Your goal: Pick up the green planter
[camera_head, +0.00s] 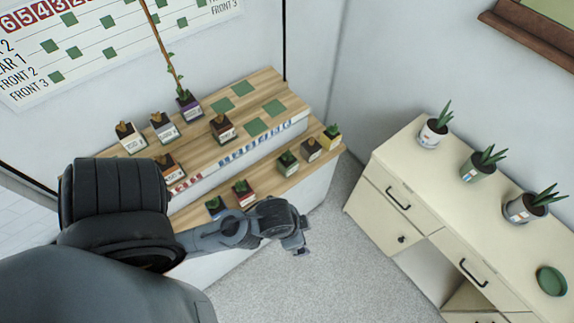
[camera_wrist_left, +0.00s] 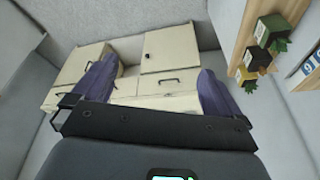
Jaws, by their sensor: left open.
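A green planter (camera_head: 478,168) with a spiky plant stands upright on the cream desk (camera_head: 405,157), between a white planter (camera_head: 430,136) and a grey planter (camera_head: 522,209). My left gripper (camera_head: 303,246) is out over the floor in front of the wooden shelf, well left of the desk and apart from the green planter. In the left wrist view my left gripper (camera_wrist_left: 157,92) has its two purple fingers wide apart with nothing between them. The desk front shows beyond them. I cannot make out the green planter in that view. My right gripper is not in view.
The stepped wooden shelf (camera_head: 262,88) holds several small square pots, including a greenish one (camera_head: 287,162) and a yellow one (camera_head: 331,136). A green saucer (camera_head: 551,281) lies at the desk's near end. Carpet (camera_head: 345,235) between shelf and desk is clear.

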